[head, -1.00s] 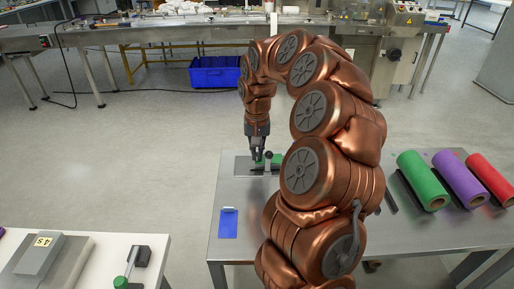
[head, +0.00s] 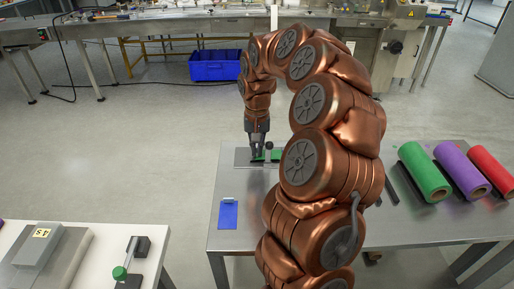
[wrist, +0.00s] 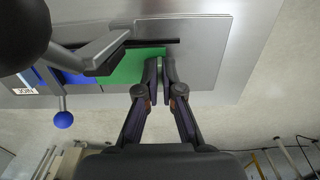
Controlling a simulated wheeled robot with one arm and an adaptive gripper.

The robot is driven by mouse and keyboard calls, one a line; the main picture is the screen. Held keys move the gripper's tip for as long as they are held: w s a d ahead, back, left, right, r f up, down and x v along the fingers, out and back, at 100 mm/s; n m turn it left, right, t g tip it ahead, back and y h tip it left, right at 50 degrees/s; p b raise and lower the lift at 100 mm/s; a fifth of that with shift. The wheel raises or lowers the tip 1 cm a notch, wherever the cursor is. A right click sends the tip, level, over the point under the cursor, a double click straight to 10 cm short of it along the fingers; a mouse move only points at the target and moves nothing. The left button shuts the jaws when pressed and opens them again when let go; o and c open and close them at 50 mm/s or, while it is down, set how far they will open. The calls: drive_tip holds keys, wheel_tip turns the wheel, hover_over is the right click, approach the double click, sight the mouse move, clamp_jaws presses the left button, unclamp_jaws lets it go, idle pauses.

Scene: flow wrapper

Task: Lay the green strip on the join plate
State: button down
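The green strip (wrist: 135,65) lies flat against the join plate (wrist: 205,45) in the wrist view, with its upper edge along a dark slot or bar. My gripper (wrist: 161,72) is at the strip's right end, fingertips close together with the strip's edge between them. A blue strip (wrist: 80,78) lies on the plate to the left, beside the green one.
A lever with a blue knob (wrist: 63,120) and a JOIN label (wrist: 25,87) are at the plate's left. A blue clipboard (head: 228,214) lies on the steel table. Green, purple and red rolls (head: 425,172) are at the right. A white table (head: 80,265) stands at lower left.

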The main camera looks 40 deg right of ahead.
drive_tip(key=shift+f, duration=0.2)
drive_tip(key=c, duration=1.2)
unclamp_jaws()
drive_tip(key=shift+c, duration=0.2)
drive_tip(key=shift+r, duration=0.1)
wheel_tip(320, 180, up, 12)
